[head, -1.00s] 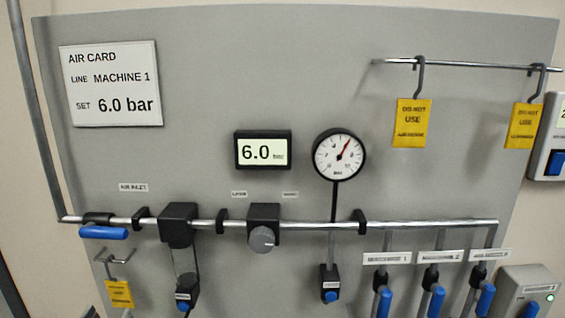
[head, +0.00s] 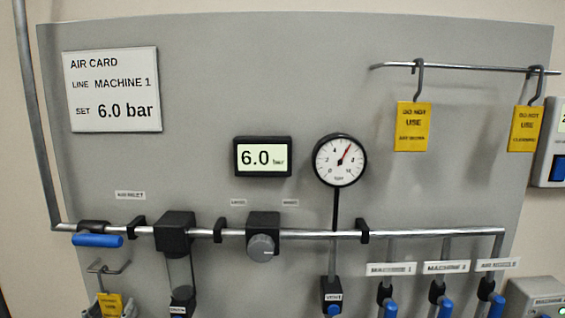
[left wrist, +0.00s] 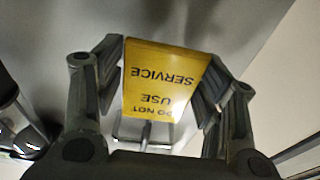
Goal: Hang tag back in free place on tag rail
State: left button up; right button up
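The yellow DO NOT USE tag (head: 109,304) hangs at the lower left of the panel, below a small metal hook (head: 108,268). My left gripper (head: 110,310) is at the bottom edge of the head view, with its fingers on either side of this tag. In the left wrist view the tag (left wrist: 165,78) reads SERVICE and stands between the open fingers (left wrist: 162,85); contact is not clear. The tag rail (head: 465,68) is at upper right. It carries one yellow tag (head: 413,127) near its left part and another (head: 527,129) near its right. Bare rail lies between them. My right gripper is not in view.
The blue-handled inlet valve (head: 97,240) and the horizontal air pipe (head: 300,233) are just above the lower-left hook. The gauge (head: 340,160) and 6.0 bar display (head: 262,157) stand out from the mid panel. Blue-handled machine valves (head: 437,305) are lower right.

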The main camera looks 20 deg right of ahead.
pick_arm(q)
jog(key=c, duration=0.4)
jog(key=shift+c, duration=0.2)
jog(key=shift+r, duration=0.15)
jog(key=shift+r+p, duration=1.2)
jog(key=shift+r, duration=0.15)
jog(key=shift+s+a+p, duration=0.25)
jog(key=shift+s+p, duration=0.35)
jog(key=shift+r+p+v, duration=0.15)
jog(key=shift+p+v, duration=0.45)
jog(key=shift+v, duration=0.25)
jog(key=shift+r+p+v, duration=0.1)
jog(key=shift+p+v, duration=0.5)
jog(key=shift+v, duration=0.3)
jog(key=p, duration=0.3)
send_near(109, 301)
jog(key=shift+r, duration=0.65)
